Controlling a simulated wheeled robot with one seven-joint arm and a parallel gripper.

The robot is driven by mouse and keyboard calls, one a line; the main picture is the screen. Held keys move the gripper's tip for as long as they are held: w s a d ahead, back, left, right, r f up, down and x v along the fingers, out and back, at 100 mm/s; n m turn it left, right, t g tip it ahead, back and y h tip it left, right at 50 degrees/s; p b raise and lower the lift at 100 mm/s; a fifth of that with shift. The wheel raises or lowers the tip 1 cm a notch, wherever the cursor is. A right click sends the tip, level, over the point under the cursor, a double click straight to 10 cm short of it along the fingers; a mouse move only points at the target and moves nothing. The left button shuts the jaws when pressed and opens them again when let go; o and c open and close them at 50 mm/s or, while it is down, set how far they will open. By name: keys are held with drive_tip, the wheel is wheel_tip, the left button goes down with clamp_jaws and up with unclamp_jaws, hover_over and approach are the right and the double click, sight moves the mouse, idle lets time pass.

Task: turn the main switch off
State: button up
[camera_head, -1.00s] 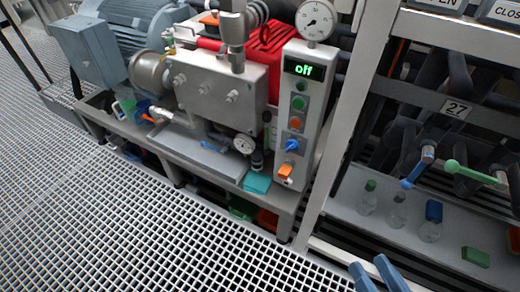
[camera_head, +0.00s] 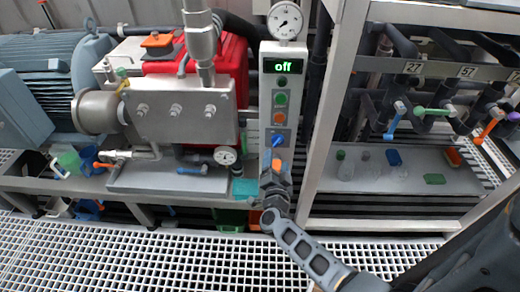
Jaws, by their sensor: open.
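The control panel (camera_head: 295,102) is a narrow grey box standing upright at the middle of the view. Its display (camera_head: 283,66) reads "off" in green. I cannot read any label telling which one is the main switch. My gripper (camera_head: 275,179) is at the panel's lower end, right at the orange switch and partly covering it. Its jaws are open. I cannot tell whether they touch the switch.
A round gauge (camera_head: 285,20) sits on top of the panel. A metal pump block (camera_head: 185,115) and blue motor (camera_head: 50,85) stand left. A frame post (camera_head: 335,110) rises close right of the panel, beside a shelf (camera_head: 400,195) with bottles and coloured valve handles. Grating floor lies in front.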

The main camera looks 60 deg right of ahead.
sight(277, 145)
drive_tip(key=x, duration=0.7)
drive_tip(key=shift+w+d+b, duration=0.1)
drive_tip(key=shift+d+b, duration=0.25)
drive_tip(key=shift+d, duration=0.05)
drive_tip(key=c, duration=1.1)
